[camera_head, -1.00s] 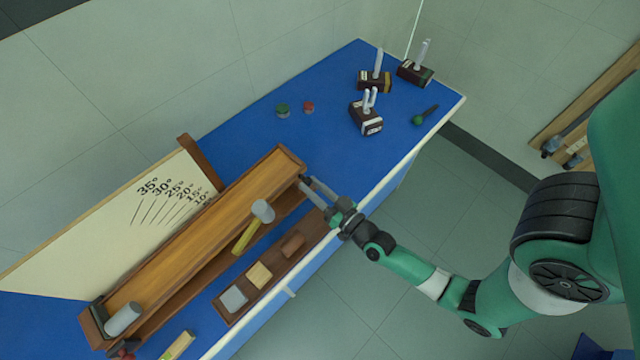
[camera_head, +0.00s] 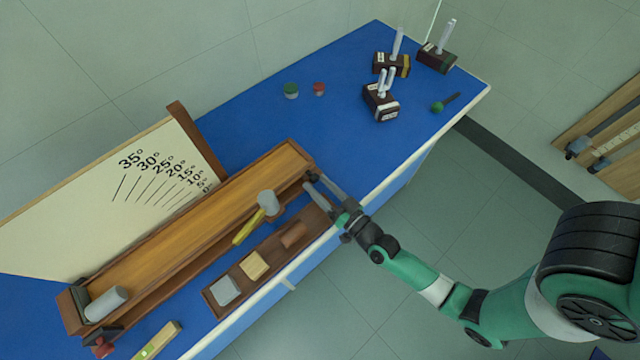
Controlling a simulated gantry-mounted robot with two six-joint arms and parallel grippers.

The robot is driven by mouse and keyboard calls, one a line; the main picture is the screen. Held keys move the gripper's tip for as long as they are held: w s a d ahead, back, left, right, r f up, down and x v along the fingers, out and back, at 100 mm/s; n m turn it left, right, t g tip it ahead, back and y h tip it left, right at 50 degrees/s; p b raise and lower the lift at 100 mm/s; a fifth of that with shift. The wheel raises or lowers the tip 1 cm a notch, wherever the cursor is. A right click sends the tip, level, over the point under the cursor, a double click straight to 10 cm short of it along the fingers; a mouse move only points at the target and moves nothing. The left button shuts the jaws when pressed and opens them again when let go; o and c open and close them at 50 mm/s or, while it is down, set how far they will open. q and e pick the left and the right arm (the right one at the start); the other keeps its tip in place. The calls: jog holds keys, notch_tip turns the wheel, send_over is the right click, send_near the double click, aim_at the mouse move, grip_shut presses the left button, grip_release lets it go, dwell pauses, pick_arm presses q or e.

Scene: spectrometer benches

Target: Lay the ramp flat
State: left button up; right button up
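The ramp (camera_head: 190,222) is a long wooden channel running from lower left to upper right on the blue bench. Its right end sits low over the wooden base (camera_head: 172,290); I cannot tell whether it touches. A pale angle board (camera_head: 70,215) stands behind, its marks from 35° down to about 0° showing. A grey cylinder (camera_head: 106,304) lies at the ramp's left end. My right gripper (camera_head: 316,187) is at the ramp's right end, beside a small dark knob (camera_head: 312,176), fingers apart. Contact is unclear. My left gripper is out of view.
A wooden tray (camera_head: 318,224) with several blocks lies in front of the ramp. Dark blocks with pale prongs (camera_head: 381,103) and two small jars (camera_head: 291,91) stand at the back right; the bench between is clear.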

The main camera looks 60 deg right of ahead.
jog(key=p+v, duration=0.2)
jog(key=v, duration=0.9)
jog(key=shift+s+p, duration=0.3)
jog(key=shift+p, duration=0.1)
jog(key=shift+w, duration=0.1)
